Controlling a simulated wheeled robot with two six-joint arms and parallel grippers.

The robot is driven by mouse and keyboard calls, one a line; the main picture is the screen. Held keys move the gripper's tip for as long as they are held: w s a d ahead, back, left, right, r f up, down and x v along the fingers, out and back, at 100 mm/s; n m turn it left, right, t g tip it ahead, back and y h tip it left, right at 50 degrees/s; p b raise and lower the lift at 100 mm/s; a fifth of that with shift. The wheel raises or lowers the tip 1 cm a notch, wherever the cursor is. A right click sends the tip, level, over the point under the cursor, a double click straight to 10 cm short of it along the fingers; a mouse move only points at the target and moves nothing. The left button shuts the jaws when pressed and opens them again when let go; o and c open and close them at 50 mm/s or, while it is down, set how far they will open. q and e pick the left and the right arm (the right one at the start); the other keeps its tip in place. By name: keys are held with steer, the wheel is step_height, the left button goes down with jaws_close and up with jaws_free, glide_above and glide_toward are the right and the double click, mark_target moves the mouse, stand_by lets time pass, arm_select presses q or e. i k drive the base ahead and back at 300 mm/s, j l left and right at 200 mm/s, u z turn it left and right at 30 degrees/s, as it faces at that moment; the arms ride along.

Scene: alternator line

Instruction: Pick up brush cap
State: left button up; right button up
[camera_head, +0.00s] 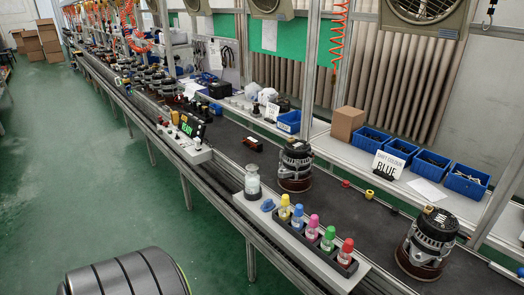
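Neither of my grippers is in view. A row of small bottles with coloured caps stands in a dark rack at the front edge of the line: a yellow cap (285,199), a pink cap (313,221), a blue cap (297,210), a green cap (329,232) and a red cap (348,245). A clear jar (252,182) with pale contents stands just behind and left of the rack. A small blue piece (268,205) lies beside the jar; its exact form is too small to tell. I cannot tell which cap is the brush cap.
Two alternators (295,166) (427,240) stand on the dark conveyor (352,205). Small red and yellow parts (369,194) lie on the belt. The green floor (95,190) at left is clear.

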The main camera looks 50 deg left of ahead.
mark_target(299, 212)
steer(key=u, duration=1.35)
